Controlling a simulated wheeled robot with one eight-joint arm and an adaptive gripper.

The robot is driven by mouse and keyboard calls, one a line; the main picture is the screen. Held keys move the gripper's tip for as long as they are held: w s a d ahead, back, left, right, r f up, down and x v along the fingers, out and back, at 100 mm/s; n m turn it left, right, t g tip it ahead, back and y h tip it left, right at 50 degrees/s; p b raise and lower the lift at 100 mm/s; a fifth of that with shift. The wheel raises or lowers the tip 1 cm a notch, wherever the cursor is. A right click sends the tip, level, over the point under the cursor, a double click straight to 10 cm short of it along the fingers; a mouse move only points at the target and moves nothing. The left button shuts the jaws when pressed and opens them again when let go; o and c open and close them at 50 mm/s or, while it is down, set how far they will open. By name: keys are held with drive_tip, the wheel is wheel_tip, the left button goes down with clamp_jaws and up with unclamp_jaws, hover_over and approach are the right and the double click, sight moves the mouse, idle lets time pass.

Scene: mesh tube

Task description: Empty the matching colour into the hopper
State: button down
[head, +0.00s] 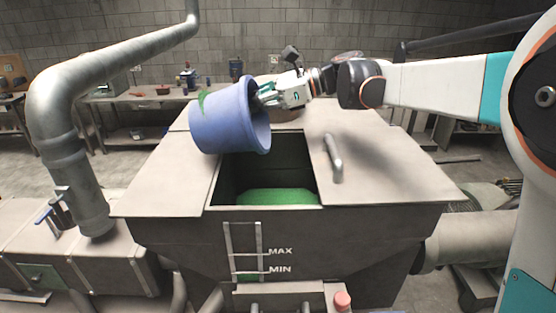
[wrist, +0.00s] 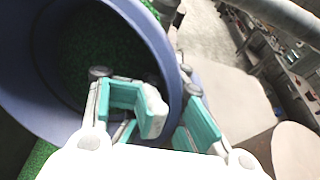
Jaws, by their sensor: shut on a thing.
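A blue bucket (head: 222,122) with a green mark on its side is held in the air above the hopper opening, tilted with its mouth toward the right. My gripper (head: 268,94) is shut on the bucket's rim. In the wrist view the teal fingers of my gripper (wrist: 168,122) straddle the rim of the bucket (wrist: 50,75), and green granules (wrist: 105,50) show inside it. The grey hopper (head: 300,240) stands below with its top open. Green material (head: 277,196) lies inside the hopper. Whether granules are falling cannot be told.
A lid handle (head: 333,158) stands on the hopper's top right of the opening. A thick grey pipe (head: 70,130) rises at the left. Workbenches (head: 140,95) stand behind.

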drive_tip(key=shift+d+f, duration=0.1)
drive_tip(key=shift+d, duration=0.1)
drive_tip(key=shift+s+d+f+y+b, duration=0.1)
drive_tip(key=shift+d+f+y+b, duration=0.1)
drive_tip(key=shift+d+y+b, duration=0.65)
drive_tip(key=shift+r+b, duration=0.35)
drive_tip(key=shift+b, duration=0.15)
drive_tip(key=shift+a, duration=0.2)
drive_tip(key=shift+d+f, duration=0.1)
drive_tip(key=shift+f, duration=0.05)
drive_tip(key=shift+s+d+r+y+b, duration=0.1)
drive_tip(key=shift+d+r+y+b, duration=0.25)
drive_tip(key=shift+y+b, duration=0.2)
drive_tip(key=shift+s+d+r+y+b, duration=0.1)
drive_tip(key=shift+d+r+y+b, duration=0.15)
drive_tip(key=shift+d+y+b, duration=0.6)
idle(0.4)
drive_tip(key=shift+s+d+r+n+y+b, duration=0.1)
drive_tip(key=shift+d+r+n+y+b, duration=0.1)
drive_tip(key=shift+d+r+y+b, duration=0.6)
drive_tip(key=shift+s+d+r+n+y+b, duration=0.1)
drive_tip(key=shift+d+r+n+y+b, duration=0.1)
drive_tip(key=shift+d+r+y+b, duration=0.45)
idle(0.9)
